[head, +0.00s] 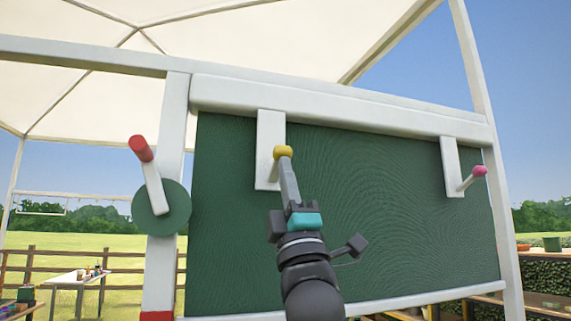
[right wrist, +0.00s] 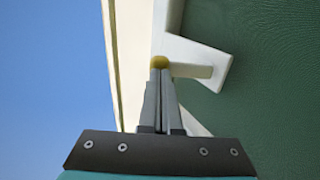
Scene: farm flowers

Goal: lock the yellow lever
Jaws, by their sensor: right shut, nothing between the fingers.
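The yellow lever's round knob (head: 283,152) is in the middle of the head view, in front of a white plate (head: 267,148) that hangs down over a dark green panel. In the right wrist view the yellow knob (right wrist: 159,62) sits at the end of a short white rod (right wrist: 190,71) standing out from the plate. My right gripper (head: 284,163) is shut and empty, its fingertips just below the knob in the head view. The fingers (right wrist: 161,76) overlap the knob's edge in the wrist view; I cannot tell whether they touch it. My left gripper is not in view.
A similar white plate with a pink-knobbed lever (head: 479,171) is at the right. A red-handled crank (head: 141,148) on a green disc is on the left post. The green panel (head: 380,230) is framed by white beams (head: 340,102). A table (head: 80,277) stands farther back.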

